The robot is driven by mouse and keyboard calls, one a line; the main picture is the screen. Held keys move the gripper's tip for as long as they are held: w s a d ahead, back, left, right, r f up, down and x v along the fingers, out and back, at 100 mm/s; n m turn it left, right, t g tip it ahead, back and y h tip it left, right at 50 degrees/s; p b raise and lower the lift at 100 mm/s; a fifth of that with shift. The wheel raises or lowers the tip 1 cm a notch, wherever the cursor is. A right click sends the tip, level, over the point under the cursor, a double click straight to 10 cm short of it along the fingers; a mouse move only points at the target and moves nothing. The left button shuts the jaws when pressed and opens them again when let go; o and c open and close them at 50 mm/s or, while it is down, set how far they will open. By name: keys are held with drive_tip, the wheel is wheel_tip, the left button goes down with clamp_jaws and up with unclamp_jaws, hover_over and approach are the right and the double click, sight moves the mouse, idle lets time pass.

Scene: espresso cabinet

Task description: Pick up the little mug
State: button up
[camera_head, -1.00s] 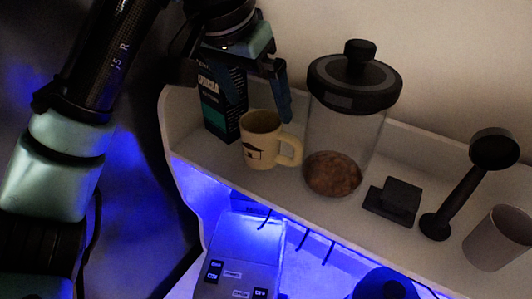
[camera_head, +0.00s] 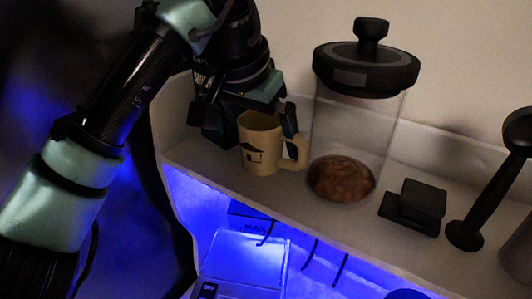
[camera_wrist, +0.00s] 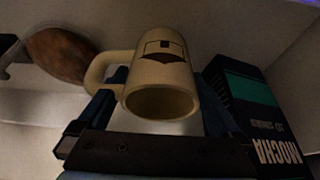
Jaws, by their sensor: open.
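The little mug (camera_head: 259,150) is cream with a dark house-like print and stands upright on the shelf, its handle to the right. It also shows in the wrist view (camera_wrist: 162,78), with its open rim facing the camera and its handle at the left. My gripper (camera_head: 262,118) is at the mug, coming from behind and above. In the wrist view my gripper (camera_wrist: 152,108) is open, with one finger on each side of the mug. The left finger is close to the handle. I cannot tell whether either finger touches the mug.
A dark mocha box (camera_wrist: 255,115) stands close beside the mug. A glass jar (camera_head: 345,140) with a black lid and brown contents stands right of the handle. A black block (camera_head: 414,206) and a black scoop (camera_head: 485,200) are farther right. The white shelf's front edge lies just before the mug.

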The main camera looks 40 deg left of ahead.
drive_tip(key=shift+c, duration=0.3)
drive_tip(key=c, duration=1.2)
drive_tip(key=shift+c, duration=0.7)
drive_tip(key=shift+r, duration=0.2)
